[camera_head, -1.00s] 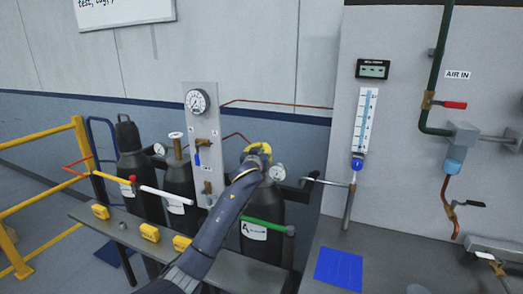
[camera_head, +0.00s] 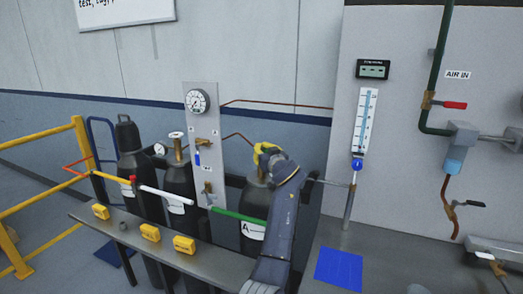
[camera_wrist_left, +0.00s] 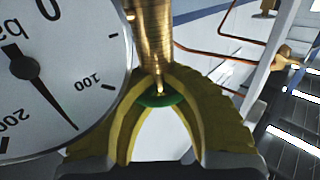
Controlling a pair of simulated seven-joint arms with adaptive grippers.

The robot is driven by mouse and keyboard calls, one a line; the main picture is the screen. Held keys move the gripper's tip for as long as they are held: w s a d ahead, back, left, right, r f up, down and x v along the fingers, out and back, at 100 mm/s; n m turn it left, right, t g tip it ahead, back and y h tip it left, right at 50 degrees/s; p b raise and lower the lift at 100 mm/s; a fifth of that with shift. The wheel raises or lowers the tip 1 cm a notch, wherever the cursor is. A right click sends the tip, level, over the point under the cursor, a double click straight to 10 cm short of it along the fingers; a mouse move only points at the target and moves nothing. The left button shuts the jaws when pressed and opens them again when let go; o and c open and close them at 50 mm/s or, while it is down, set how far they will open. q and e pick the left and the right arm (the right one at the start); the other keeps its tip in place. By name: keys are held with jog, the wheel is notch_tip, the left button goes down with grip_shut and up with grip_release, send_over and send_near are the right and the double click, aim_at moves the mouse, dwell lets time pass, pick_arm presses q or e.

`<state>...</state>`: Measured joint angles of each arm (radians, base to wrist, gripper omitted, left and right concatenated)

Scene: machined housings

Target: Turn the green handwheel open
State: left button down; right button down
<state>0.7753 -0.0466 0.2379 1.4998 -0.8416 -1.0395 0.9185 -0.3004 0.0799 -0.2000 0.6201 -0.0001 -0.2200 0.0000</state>
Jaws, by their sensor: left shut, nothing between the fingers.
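The green handwheel (camera_wrist_left: 163,101) shows only as a small green piece in the left wrist view, at the foot of a brass valve stem (camera_wrist_left: 155,35) and framed by my yellow fingers. Most of it is hidden. In the head view I cannot make it out; my gripper covers the top of the black cylinder marked A (camera_head: 257,200). My left gripper (camera_head: 263,151) is at that cylinder's top, its yellow fingers shut with nothing held. In the left wrist view the fingertips (camera_wrist_left: 156,78) come together close by the brass stem; contact is unclear. My right gripper is out of view.
A pressure gauge (camera_wrist_left: 62,75) is very close to the fingers in the left wrist view. Other black cylinders (camera_head: 139,170) stand to the left, behind a grey rail (camera_head: 200,262) with yellow tags (camera_head: 150,232). A green bar (camera_head: 238,216) crosses cylinder A. A gauge panel (camera_head: 203,135) stands behind.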

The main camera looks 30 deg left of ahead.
pick_arm(q)
jog(key=shift+r+n+g+y, duration=0.3)
jog(key=shift+r, duration=0.25)
jog(key=c, duration=1.6)
grip_release()
jog(key=shift+o, duration=0.5)
jog(key=o, duration=0.9)
jog(key=shift+w, duration=0.1)
jog(key=shift+o, duration=0.9)
jog(key=shift+s, duration=0.2)
jog(key=shift+w+f, duration=0.1)
jog(key=shift+f, duration=0.15)
jog(key=shift+s+d+f, duration=0.1)
jog(key=shift+s+d, duration=0.15)
jog(key=shift+d, duration=0.15)
jog(key=v, duration=1.1)
